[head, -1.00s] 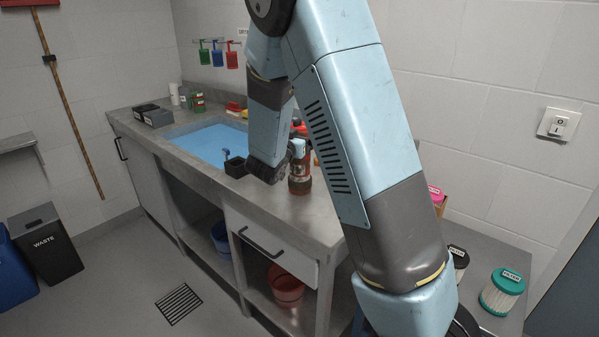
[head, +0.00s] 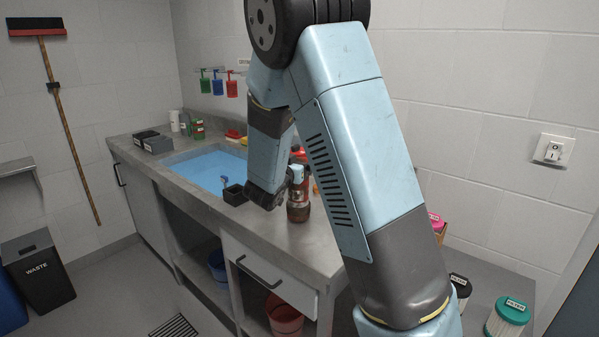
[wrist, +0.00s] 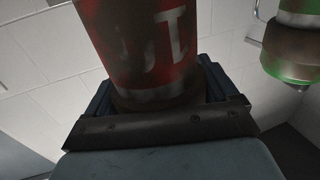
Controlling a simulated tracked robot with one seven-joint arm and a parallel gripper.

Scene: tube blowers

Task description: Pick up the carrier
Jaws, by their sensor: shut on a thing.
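The carrier (head: 298,208) is a worn red cylinder with a brownish lower end, upright over the grey counter at the right of the basin. My gripper (head: 296,176) reaches it from the left, and its jaws are closed around it. In the wrist view the carrier (wrist: 145,42) fills the upper middle, with part of a white label in large letters. My gripper's dark jaws (wrist: 158,92) sit at both sides of its lower end. I cannot tell whether its base touches the counter. My arm hides part of what lies behind it.
The basin (head: 205,168) of blue liquid lies left of the carrier. A green carrier (head: 198,130) stands at the back. Filters (head: 506,316) lie at the lower right.

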